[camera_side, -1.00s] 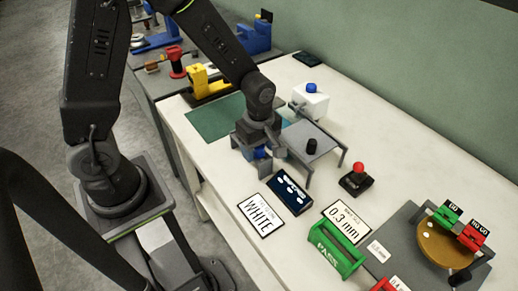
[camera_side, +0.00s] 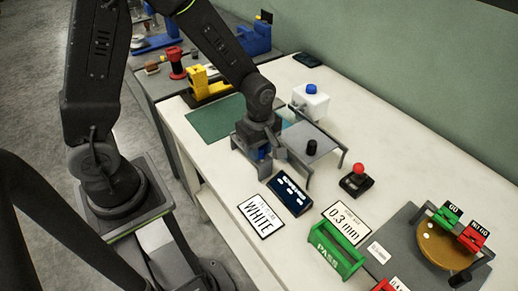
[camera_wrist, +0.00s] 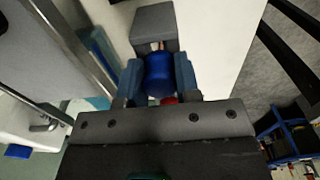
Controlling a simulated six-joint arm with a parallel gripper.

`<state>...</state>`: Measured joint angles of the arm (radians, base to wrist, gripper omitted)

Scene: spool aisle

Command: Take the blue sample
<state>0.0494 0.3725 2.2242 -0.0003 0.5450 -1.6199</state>
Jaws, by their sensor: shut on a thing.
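The blue sample (camera_wrist: 159,76) is a short, rounded blue cylinder, seen in the wrist view between the two fingers of my gripper (camera_wrist: 159,82). The fingers are shut on its sides. A grey block (camera_wrist: 152,22) lies just beyond it, and a bit of red shows under its near end. In the side view, my gripper (camera_side: 262,156) points down at the near left end of a grey stand, with a small blue patch of the sample (camera_side: 262,153) showing between the fingers. The sample's lower part is hidden there.
A dark display (camera_side: 290,194), white label (camera_side: 262,214) and red-button box (camera_side: 357,181) lie nearby. A green PASS bin (camera_side: 336,252) is at front right.

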